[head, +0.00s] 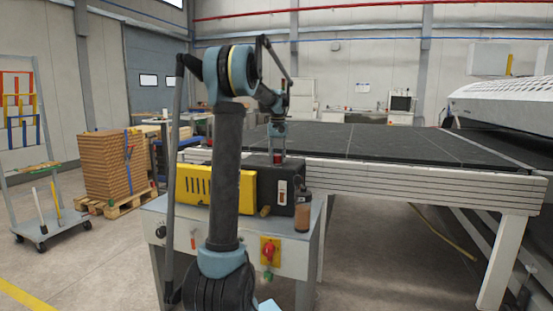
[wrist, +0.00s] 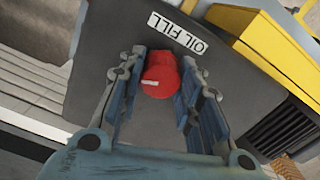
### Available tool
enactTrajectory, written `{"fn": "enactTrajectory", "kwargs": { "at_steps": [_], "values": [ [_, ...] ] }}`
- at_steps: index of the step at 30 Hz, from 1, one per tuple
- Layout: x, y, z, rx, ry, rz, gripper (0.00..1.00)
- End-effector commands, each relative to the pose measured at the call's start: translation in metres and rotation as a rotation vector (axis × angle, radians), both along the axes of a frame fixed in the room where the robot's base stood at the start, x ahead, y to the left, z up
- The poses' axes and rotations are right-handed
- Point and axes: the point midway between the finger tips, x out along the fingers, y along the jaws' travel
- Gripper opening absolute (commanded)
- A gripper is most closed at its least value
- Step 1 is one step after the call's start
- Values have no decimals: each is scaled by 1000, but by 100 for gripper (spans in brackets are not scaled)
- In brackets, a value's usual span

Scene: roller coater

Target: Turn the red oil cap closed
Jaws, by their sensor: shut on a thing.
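The red oil cap (wrist: 160,78) sits on the dark top face of the machine (wrist: 105,85), just below a white "OIL FILL" label (wrist: 178,32). In the wrist view my gripper (wrist: 160,75) has its two blue-grey fingers on either side of the cap, shut on it. A pale mark shows on the cap's near side. In the head view my gripper (head: 277,152) points down onto the top of the dark block (head: 285,185), with a small bit of the red cap (head: 277,159) showing under it. The cap's base and thread are hidden.
A yellow housing (head: 205,186) adjoins the dark block. A brown bottle (head: 302,211) stands at its right. A red knob on a yellow plate (head: 269,251) is on the cabinet front. The long dark conveyor table (head: 370,143) lies close behind.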

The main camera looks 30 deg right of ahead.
Motion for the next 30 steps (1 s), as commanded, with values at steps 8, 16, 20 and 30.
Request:
{"fn": "enactTrajectory", "kwargs": {
  "at_steps": [8, 16, 20, 30],
  "values": [
    [2, 2, -1, 4, -3, -190, 8],
    [2, 3, -1, 5, -2, -367, 8],
    [2, 3, -1, 5, -3, -455, 8],
    [3, 3, -1, 6, -3, -745, 8]
  ]
}}
